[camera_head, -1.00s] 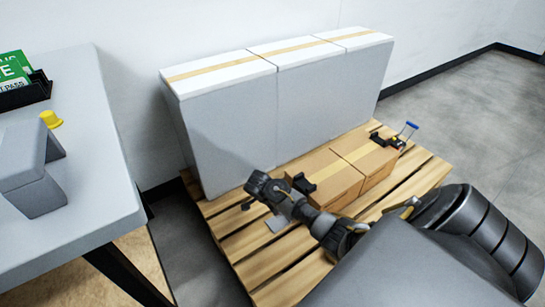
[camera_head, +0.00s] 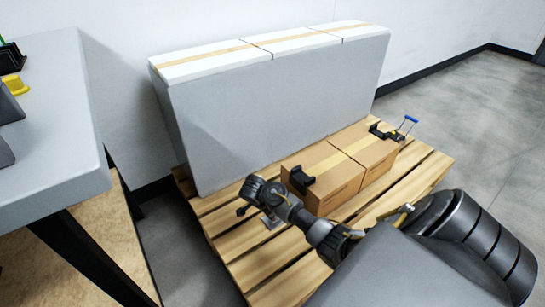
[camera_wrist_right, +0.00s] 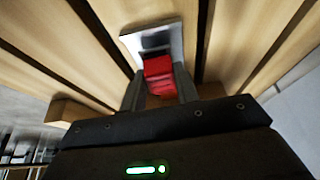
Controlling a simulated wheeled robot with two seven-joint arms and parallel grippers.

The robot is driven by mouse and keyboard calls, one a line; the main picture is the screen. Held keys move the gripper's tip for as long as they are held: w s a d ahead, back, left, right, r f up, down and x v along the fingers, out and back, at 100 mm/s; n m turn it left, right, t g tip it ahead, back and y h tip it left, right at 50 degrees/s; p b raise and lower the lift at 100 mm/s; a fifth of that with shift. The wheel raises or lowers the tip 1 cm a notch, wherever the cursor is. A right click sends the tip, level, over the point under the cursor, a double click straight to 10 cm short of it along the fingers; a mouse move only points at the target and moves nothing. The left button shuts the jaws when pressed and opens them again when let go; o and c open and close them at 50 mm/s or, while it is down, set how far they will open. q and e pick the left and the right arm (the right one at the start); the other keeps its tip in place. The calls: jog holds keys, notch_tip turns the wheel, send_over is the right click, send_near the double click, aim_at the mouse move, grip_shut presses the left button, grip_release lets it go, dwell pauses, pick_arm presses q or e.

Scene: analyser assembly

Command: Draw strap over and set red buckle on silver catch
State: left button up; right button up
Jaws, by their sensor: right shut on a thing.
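The red buckle (camera_wrist_right: 158,72) is between the two fingers of my right gripper (camera_wrist_right: 160,92), which is shut on it. Just beyond it in the right wrist view is a silver plate with a dark middle (camera_wrist_right: 152,38), which looks like the silver catch. The buckle overlaps the plate in that view; I cannot tell whether they touch. In the head view, a small silver plate (camera_head: 271,220) lies by the pallet slats near my right wrist. I cannot make out the strap. My left gripper is out of view.
Two cardboard boxes (camera_head: 335,197) stand on the wooden pallet (camera_head: 262,266), with black corner pieces (camera_head: 302,180) on top. A tall grey block (camera_head: 275,100) stands behind. A grey table (camera_head: 60,130) is at left.

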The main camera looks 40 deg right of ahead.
jog(key=shift+a+f, duration=0.15)
jog(key=shift+a, duration=0.1)
dwell(0.7)
jog(key=shift+p, duration=0.7)
jog(key=shift+f, duration=0.4)
dwell(1.0)
jog(key=o, duration=1.1)
